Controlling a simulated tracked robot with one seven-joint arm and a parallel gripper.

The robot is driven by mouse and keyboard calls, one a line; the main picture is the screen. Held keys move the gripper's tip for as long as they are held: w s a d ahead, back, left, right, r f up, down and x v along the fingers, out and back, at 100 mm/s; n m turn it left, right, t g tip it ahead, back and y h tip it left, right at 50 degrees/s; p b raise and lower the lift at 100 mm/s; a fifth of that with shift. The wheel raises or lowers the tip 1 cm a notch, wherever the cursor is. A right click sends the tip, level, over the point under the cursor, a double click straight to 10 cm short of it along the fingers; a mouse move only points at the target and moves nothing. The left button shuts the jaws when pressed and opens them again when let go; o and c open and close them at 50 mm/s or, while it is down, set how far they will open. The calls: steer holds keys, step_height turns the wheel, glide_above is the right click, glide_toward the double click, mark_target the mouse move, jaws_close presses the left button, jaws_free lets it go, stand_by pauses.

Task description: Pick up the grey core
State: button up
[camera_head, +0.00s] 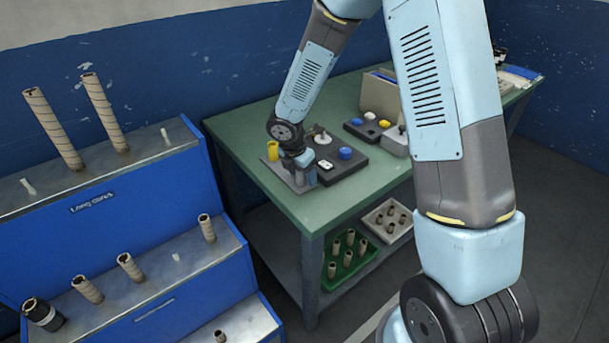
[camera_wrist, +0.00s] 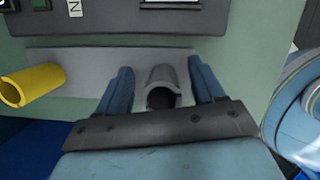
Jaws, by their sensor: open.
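The grey core (camera_wrist: 162,76), a short hollow tube, lies on a light grey plate (camera_wrist: 80,62) in the wrist view. My gripper (camera_wrist: 160,70) is open, with one blue finger on each side of the core. Small gaps show between the fingers and the core. A yellow core (camera_wrist: 20,88) is to the left at the plate's end. In the head view my gripper (camera_head: 301,172) is low over the plate on the green table (camera_head: 262,124), and it hides the grey core. The yellow core also shows there (camera_head: 272,150).
A dark block with a blue knob (camera_head: 345,153) stands right beside the gripper. A control box (camera_head: 376,130) is behind it. A blue stepped rack (camera_head: 160,225) with several brown cores is at left. Green and pale trays (camera_head: 345,262) sit on the shelf below.

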steer(key=shift+f, duration=0.1)
steer(key=c, duration=1)
steer(key=shift+c, duration=0.2)
